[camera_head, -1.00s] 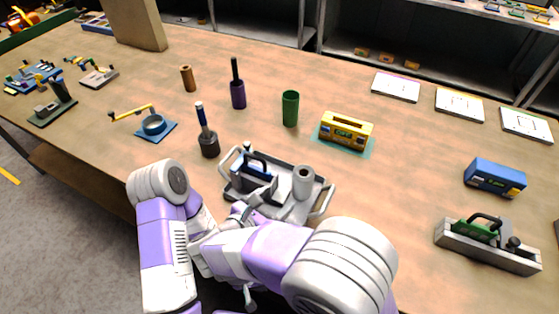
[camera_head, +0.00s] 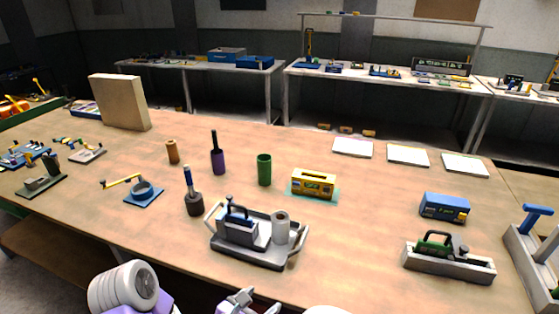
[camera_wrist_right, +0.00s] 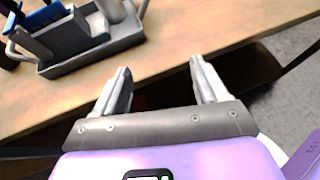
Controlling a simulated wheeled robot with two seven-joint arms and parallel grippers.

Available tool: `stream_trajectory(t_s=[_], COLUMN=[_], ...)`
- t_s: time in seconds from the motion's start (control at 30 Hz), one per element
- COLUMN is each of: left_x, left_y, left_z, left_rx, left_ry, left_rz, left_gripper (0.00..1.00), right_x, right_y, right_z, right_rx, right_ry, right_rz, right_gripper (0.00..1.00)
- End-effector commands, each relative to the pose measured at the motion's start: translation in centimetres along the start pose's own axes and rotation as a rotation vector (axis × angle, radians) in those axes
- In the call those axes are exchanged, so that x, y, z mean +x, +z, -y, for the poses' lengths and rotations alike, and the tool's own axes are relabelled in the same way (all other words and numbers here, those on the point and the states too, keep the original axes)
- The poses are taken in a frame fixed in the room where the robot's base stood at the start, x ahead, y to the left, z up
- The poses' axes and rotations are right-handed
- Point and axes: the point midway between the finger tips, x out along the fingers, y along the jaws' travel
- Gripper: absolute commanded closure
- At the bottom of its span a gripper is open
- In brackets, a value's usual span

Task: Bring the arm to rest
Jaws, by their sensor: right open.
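My right gripper (camera_wrist_right: 160,92) is open and empty in the right wrist view, with its two fingers apart. It points past the front edge of the wooden table (camera_wrist_right: 200,45), near the grey tray (camera_wrist_right: 95,55) but apart from it. In the head view only a small part of the gripper (camera_head: 245,300) shows at the bottom edge, below the table's front. A white and purple part of my arm shows at the bottom left. My left gripper is not seen.
The grey tray (camera_head: 255,259) holds a blue-handled piece and a grey cylinder. Behind it stand a green cup (camera_head: 264,170) and a yellow box (camera_head: 314,183). A green-handled plane in a grey holder (camera_head: 448,264) and a blue box (camera_head: 444,207) are at right.

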Motion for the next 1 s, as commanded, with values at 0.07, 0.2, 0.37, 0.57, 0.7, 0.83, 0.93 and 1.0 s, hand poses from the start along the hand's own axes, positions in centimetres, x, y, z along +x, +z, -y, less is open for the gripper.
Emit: stream_trajectory(t_s=[0.07,0.2,0.37,0.57,0.7,0.83,0.93,1.0], left_x=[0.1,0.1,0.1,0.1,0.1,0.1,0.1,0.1], left_y=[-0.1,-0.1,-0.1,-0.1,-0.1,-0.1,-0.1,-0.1], left_z=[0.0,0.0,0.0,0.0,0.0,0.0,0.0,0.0], left_rx=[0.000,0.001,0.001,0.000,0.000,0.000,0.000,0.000], left_ry=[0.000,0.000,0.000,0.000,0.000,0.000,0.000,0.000], left_rz=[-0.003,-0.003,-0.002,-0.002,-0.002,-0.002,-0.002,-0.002], left_gripper=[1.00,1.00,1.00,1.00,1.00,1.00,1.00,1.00], right_x=[1.8,4.0,6.4,7.7,7.0,7.3,8.6,9.8], right_y=[-1.6,-4.8,-9.4,-18.4,-23.4,-25.9,-26.9,-27.2], right_z=[1.2,3.3,6.5,12.3,14.3,14.8,15.4,16.2], right_rx=[0.024,0.082,0.202,0.587,1.015,1.472,1.821,2.031], right_ry=[-0.050,-0.133,-0.273,-0.622,-0.930,-1.213,-1.402,-1.502], right_rz=[-0.075,-0.215,-0.417,-0.797,-0.999,-1.061,-1.012,-0.942], right_gripper=[0.27,0.27,0.27,0.27,0.27,0.27,0.27,0.27])
